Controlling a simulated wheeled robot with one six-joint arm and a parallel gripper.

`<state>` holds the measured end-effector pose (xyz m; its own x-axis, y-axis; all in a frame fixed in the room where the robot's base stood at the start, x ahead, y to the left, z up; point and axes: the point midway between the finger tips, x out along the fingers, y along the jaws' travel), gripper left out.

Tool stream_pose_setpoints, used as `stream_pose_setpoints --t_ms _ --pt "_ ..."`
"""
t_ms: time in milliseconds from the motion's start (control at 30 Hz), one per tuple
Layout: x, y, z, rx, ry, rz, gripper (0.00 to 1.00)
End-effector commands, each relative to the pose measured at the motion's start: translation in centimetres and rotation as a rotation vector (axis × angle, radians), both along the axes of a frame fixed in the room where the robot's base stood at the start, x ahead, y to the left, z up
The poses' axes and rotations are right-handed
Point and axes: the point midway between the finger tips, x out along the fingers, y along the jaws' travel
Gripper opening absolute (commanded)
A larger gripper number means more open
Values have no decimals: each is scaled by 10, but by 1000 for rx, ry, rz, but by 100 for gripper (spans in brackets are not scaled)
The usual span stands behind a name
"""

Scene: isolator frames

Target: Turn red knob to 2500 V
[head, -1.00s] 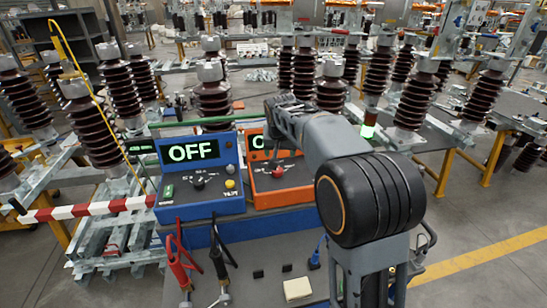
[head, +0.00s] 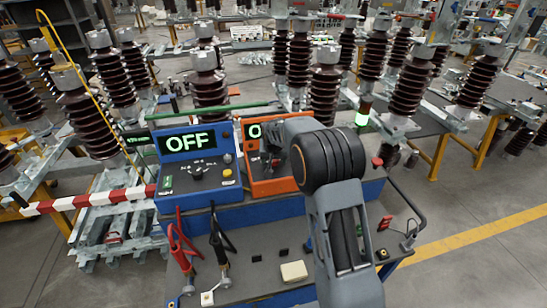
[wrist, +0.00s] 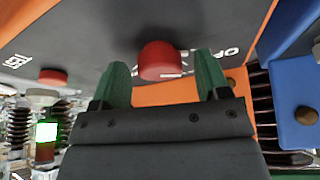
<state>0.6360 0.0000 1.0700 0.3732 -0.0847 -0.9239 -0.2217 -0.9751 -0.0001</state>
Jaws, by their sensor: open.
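The red knob (wrist: 160,60) sits on the grey face of the orange unit in the wrist view, with a white mark on its side. My gripper (wrist: 160,64) is open, its two green fingers either side of the knob in that view. Gaps show on both sides and I see no contact; the depth between them is hard to judge. In the head view the orange unit (head: 252,181) is partly hidden behind my arm, and only the start of its green display reading shows. The knob's voltage setting cannot be read.
A blue unit (head: 201,184) reading OFF stands directly left of the orange one. A red button (wrist: 53,76) shows at left in the wrist view. Red and black clamp leads hang in front of the blue unit. Tall brown insulators (head: 325,95) stand behind.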

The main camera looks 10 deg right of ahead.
Motion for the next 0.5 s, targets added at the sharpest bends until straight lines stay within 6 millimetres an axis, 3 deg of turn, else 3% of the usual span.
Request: stream_pose_setpoints --t_ms 333,500 --pt "1 -1 -2 0 0 -1 68" --pt "1 -1 -2 0 0 -1 52"
